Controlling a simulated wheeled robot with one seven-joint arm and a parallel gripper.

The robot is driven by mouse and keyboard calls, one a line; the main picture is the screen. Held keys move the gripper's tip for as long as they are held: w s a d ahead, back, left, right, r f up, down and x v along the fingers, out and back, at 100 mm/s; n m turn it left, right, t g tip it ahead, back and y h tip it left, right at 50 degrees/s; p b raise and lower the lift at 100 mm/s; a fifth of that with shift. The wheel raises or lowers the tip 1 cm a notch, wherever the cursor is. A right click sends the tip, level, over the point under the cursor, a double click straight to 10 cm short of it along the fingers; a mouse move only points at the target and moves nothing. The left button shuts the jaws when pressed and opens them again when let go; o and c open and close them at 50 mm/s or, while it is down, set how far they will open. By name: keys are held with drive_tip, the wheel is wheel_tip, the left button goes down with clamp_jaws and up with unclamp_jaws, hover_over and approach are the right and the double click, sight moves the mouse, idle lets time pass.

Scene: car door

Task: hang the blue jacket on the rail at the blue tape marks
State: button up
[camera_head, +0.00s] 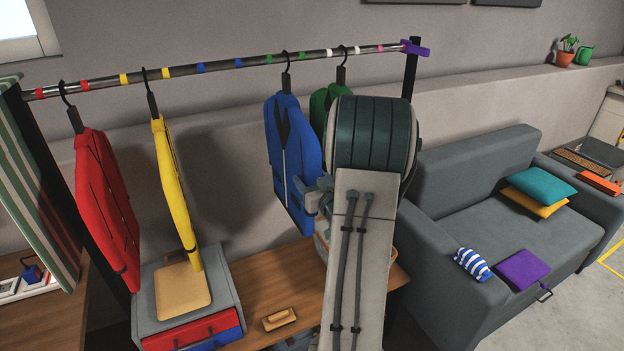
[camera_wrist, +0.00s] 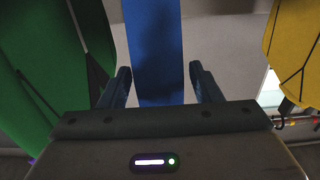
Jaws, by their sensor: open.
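The blue jacket (camera_head: 291,150) hangs on a dark hanger from the rail (camera_head: 215,66), its hook between the two green tape marks (camera_head: 270,58). The blue tape marks (camera_head: 201,68) are further left on the rail, with a bare stretch between them. My gripper (camera_head: 313,195) is at the jacket's lower right side, partly hidden by my arm. In the wrist view my gripper (camera_wrist: 162,75) is open, with the blue jacket (camera_wrist: 153,45) seen edge-on between its two fingers. Whether they touch the cloth I cannot tell.
The yellow jacket (camera_head: 175,190) and the red jacket (camera_head: 103,200) hang to the left. The green jacket (camera_head: 320,110) hangs close on the right, partly hidden. A grey box (camera_head: 150,290) stands on the wooden bench (camera_head: 265,285) below. A grey sofa (camera_head: 440,180) is at right.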

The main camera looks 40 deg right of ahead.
drive_tip(key=b+v, duration=0.3)
drive_tip(key=v, duration=1)
drive_tip(key=shift+s, duration=0.4)
drive_tip(key=shift+w, duration=0.1)
drive_tip(key=w+a+g, duration=0.4)
drive_tip(key=a+g, duration=0.4)
drive_tip(key=a, duration=0.3)
drive_tip(key=s+a+n+g+y, duration=0.1)
drive_tip(key=s+a+g+y, duration=0.1)
drive_tip(key=s+a, duration=0.4)
drive_tip(key=s+a+f+n+g+y, duration=0.1)
drive_tip(key=s+a+g, duration=0.3)
drive_tip(key=a, duration=0.9)
drive_tip(key=shift+s+a+n+y, duration=0.15)
drive_tip(key=shift+s+n+y, duration=0.4)
drive_tip(key=shift+s, duration=1.3)
drive_tip(key=shift+f, duration=0.1)
drive_tip(key=shift+c, duration=0.4)
